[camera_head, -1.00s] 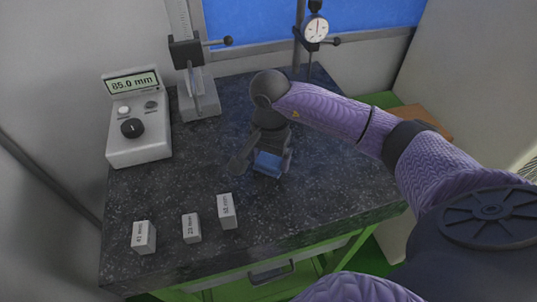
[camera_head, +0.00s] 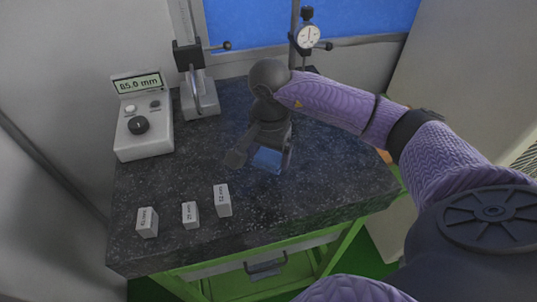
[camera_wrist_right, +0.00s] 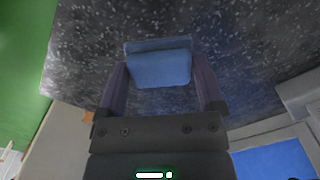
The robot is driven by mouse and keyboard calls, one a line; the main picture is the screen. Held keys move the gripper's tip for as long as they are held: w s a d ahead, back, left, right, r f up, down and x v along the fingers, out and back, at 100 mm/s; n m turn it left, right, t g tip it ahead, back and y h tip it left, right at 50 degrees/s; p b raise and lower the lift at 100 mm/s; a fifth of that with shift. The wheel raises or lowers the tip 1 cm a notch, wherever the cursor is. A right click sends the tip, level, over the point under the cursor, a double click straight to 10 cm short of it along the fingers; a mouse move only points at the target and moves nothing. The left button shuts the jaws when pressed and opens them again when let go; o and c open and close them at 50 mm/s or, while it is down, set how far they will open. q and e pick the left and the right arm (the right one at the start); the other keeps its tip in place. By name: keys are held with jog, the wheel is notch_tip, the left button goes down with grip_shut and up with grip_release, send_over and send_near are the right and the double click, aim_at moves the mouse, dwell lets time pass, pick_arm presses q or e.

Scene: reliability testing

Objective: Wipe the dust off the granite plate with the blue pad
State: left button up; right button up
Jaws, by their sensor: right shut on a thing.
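The dark speckled granite plate (camera_head: 320,180) forms the top of the table. Pale dust specks show across its surface, also in the right wrist view (camera_wrist_right: 235,60). My right gripper (camera_head: 262,162) is over the middle of the plate and is shut on the blue pad (camera_head: 268,159). In the right wrist view the pad (camera_wrist_right: 160,65) sits between the two fingers of the gripper (camera_wrist_right: 163,85). The pad is down at the plate; whether it touches the surface I cannot tell for sure. My left gripper is not in view.
Three labelled grey blocks, left (camera_head: 147,222), middle (camera_head: 190,214) and right (camera_head: 222,200), stand near the plate's front left. The plate's right side is clear.

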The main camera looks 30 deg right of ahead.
jog(key=shift+r+p, duration=0.85)
jog(key=shift+r, duration=0.65)
